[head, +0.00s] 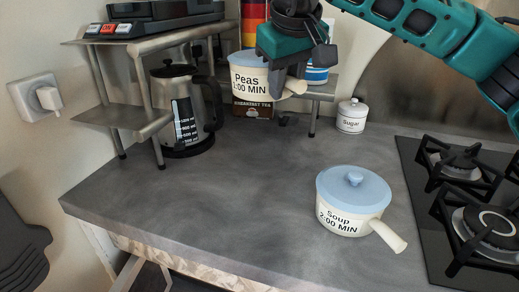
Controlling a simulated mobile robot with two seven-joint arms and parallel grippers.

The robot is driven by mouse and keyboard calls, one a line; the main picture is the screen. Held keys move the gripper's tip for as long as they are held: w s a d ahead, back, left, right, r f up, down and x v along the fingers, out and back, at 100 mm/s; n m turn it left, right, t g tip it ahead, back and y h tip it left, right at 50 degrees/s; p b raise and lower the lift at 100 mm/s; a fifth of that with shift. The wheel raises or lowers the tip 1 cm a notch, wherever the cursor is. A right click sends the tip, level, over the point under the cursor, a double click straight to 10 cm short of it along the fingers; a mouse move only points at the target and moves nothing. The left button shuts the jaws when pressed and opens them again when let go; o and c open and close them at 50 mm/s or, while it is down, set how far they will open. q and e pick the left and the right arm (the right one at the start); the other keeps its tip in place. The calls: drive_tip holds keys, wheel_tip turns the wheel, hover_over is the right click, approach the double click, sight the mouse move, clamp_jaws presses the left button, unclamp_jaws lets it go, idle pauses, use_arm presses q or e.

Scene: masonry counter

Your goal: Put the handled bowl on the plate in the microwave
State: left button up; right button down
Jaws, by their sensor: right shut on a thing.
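A cream handled bowl labelled "Peas 1:00 MIN" (249,80) is at the top centre of the head view, in front of a shelf and a tea box. My right gripper (286,82) is shut on this bowl at its handle side; the exact contact is partly hidden by the gripper. A second cream handled bowl labelled "Soup 2:00 MIN" (345,218), with a pale blue lid, stands on the counter at centre right, its handle pointing to the lower right. My left gripper is not in view. I cannot make out a microwave or a plate.
A kettle (190,112) stands by a metal shelf (122,117) at the left. A dark appliance with buttons (160,18) sits on top. A sugar jar (352,117) is at the back, a gas hob (460,210) at the right. The grey counter's middle (230,190) is clear.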

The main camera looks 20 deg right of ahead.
drive_tip(key=shift+w+r, duration=0.1)
drive_tip(key=shift+w, duration=0.1)
wheel_tip(320, 180, down, 20)
drive_tip(key=shift+r+b, duration=0.2)
drive_tip(key=shift+b, duration=1.05)
drive_tip(key=shift+f, duration=0.2)
drive_tip(key=c, duration=0.9)
unclamp_jaws()
drive_tip(key=shift+o, duration=0.2)
